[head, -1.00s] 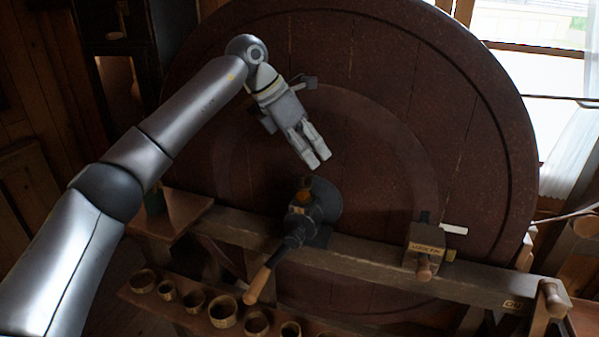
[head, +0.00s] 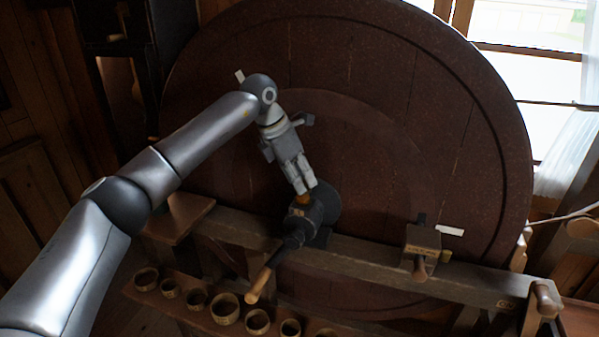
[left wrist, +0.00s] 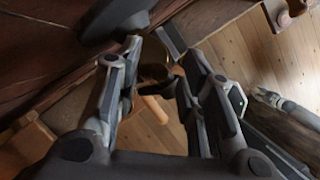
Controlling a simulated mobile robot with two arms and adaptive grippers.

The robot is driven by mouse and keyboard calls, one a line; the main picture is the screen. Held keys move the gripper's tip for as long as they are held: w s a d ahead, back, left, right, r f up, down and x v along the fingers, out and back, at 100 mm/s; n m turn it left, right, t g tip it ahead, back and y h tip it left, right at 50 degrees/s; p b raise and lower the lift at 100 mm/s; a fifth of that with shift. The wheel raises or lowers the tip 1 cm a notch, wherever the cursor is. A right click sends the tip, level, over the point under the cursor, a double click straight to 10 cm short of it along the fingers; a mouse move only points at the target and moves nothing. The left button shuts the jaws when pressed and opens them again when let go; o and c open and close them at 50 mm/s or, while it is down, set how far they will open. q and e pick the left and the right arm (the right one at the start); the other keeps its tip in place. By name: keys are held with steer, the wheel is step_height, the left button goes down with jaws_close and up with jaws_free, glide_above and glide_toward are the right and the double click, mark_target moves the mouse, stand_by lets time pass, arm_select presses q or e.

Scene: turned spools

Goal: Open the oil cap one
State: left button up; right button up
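The oil cap (head: 302,199) is a small amber-brown piece on top of the dark bearing block on the wooden beam, in front of the big wheel. My left gripper (head: 304,190) points down at it, with its fingertips right at the cap's top. In the left wrist view the two fingers (left wrist: 151,45) stand apart, with a dim brownish shape, probably the cap, between them. I cannot tell whether they touch it. A pale grey part at the right of that view may be my right gripper (left wrist: 272,99); its fingers are too small to read.
A wooden handle (head: 258,284) sticks out below the bearing block. A small labelled box (head: 422,242) sits on the beam (head: 375,262) to the right. Several brass-coloured rings or cups (head: 225,308) line a low shelf. The large wheel (head: 430,110) stands close behind.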

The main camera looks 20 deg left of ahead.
arm_select(q)
steer(key=shift+f, duration=0.1)
jaws_close()
